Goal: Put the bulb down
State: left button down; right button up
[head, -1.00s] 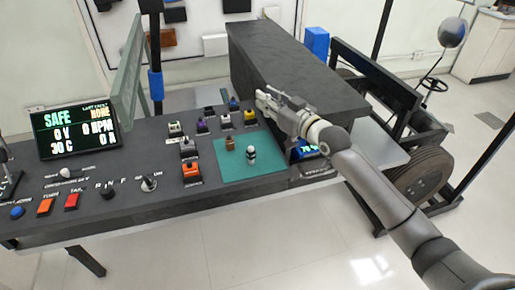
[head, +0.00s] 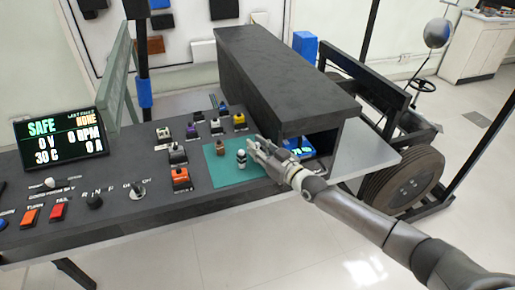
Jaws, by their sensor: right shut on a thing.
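My right gripper (head: 257,148) is shut at the right part of the green mat (head: 221,175), low over it. The bulb in its fingers is too small and too hidden to make out. Whether it touches the mat I cannot tell. A small brown piece (head: 217,149) stands further left at the mat's back edge. My left gripper is not in view.
The dark bench (head: 120,195) carries switches, an orange-fronted block (head: 180,178) and a display (head: 60,138) at left. A long dark box (head: 285,75) rises behind the gripper. The mat's front left is clear.

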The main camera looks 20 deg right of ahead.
jog(key=shift+r, duration=0.1)
jog(key=o, duration=0.8)
jog(key=shift+o, duration=0.2)
jog(key=v, duration=1.2)
jog(key=shift+s, duration=0.1)
